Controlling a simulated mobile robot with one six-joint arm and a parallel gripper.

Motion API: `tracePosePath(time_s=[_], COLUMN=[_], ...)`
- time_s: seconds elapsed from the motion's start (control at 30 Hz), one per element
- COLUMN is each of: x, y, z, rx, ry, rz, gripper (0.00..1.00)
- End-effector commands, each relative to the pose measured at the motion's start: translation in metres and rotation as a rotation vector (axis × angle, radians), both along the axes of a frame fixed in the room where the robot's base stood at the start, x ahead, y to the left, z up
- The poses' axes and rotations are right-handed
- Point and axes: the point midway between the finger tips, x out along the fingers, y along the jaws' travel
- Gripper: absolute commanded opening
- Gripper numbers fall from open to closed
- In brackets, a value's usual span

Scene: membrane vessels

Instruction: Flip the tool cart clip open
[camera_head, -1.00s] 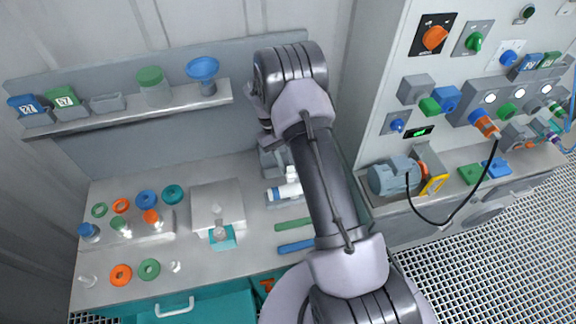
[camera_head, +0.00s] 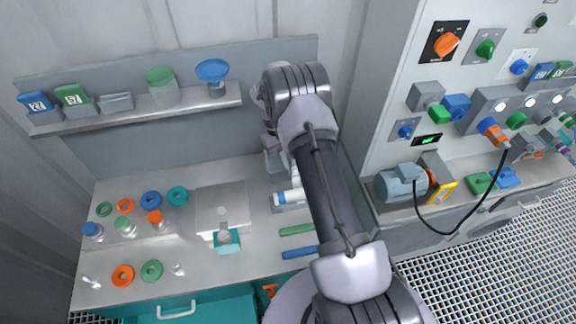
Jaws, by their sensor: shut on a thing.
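A white and blue cylinder (camera_head: 289,197) lies in a grey holder on the right part of the tool cart top (camera_head: 180,265). My arm comes over it from the front and covers its right end. My gripper (camera_head: 277,160) shows only in part, as grey pieces to the left of my arm, just behind the cylinder. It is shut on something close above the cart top. The fingertips and the clip are hidden behind my arm, so the clip's position cannot be told.
Green (camera_head: 297,230) and blue (camera_head: 300,251) bars lie in front of the cylinder. A grey box (camera_head: 220,205) stands to its left, with rings and small bottles beyond. A shelf (camera_head: 140,112) runs behind. The control panel (camera_head: 470,60) and motor (camera_head: 400,184) stand at the right.

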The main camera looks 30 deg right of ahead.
Motion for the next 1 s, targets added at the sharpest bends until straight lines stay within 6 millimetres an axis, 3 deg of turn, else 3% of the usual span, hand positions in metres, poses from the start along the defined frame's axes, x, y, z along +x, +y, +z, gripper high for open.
tracePosePath(time_s=[0.03,0.23,0.27,0.4,0.77,0.87,1.0], x=[-0.001,-0.001,-0.001,-0.001,0.0,0.0,0.0], y=[-0.008,-0.008,-0.008,-0.007,-0.004,-0.005,-0.006], z=[-0.001,-0.001,-0.001,0.0,0.001,0.011,0.041], rx=[-0.012,-0.012,-0.012,-0.012,-0.009,-0.009,-0.011], ry=[-0.001,-0.002,-0.002,-0.001,0.0,-0.002,-0.003], rz=[0.008,0.009,0.009,0.008,0.007,0.006,0.006], gripper=[0.0,0.0,0.15,0.42,0.43,0.43,0.43])
